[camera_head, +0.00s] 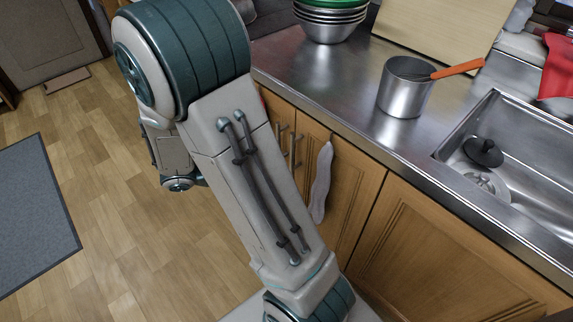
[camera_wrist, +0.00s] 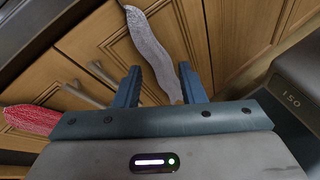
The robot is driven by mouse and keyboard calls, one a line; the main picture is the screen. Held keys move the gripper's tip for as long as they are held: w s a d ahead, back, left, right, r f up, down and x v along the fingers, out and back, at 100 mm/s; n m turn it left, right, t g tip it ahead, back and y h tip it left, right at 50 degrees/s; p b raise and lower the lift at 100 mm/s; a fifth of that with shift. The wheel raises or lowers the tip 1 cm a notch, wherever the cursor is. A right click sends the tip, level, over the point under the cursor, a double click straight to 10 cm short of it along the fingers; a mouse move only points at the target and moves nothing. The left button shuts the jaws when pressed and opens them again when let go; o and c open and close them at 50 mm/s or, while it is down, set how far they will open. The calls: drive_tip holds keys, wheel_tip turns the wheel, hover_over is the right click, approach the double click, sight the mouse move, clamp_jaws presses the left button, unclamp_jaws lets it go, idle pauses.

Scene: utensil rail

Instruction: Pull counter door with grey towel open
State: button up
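The grey towel (camera_head: 321,182) hangs over the top edge of a wooden counter door (camera_head: 346,190) in the head view. Two upright bar handles (camera_head: 296,150) are left of the towel, one on each side of a door seam. In the wrist view the grey towel (camera_wrist: 150,45) hangs on its door (camera_wrist: 98,42), and the handle on that door (camera_wrist: 101,74) lies left of my gripper (camera_wrist: 160,68). My gripper's two fingers are apart, with no handle between them. The towel shows behind the gap. In the head view my arm hides the gripper. The door looks shut.
A red towel (camera_wrist: 30,119) hangs on the neighbouring door. Another wooden door (camera_head: 440,255) is right of the towel door. A steel pot (camera_head: 403,92) with an orange-handled utensil stands on the counter, beside the sink (camera_head: 535,155).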

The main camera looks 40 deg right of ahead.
sight(290, 158)
drive_tip(key=w+f+n+t+h+b, duration=0.55)
drive_tip(key=w+f+n, duration=0.25)
drive_tip(key=f, duration=0.4)
drive_tip(key=d+b, duration=0.1)
drive_tip(key=d, duration=0.3)
drive_tip(key=d+b, duration=0.1)
drive_tip(key=d, duration=0.4)
drive_tip(key=d+b, duration=0.1)
drive_tip(key=d, duration=0.4)
drive_tip(key=shift+w, duration=0.4)
clamp_jaws()
drive_tip(key=shift+a, duration=0.1)
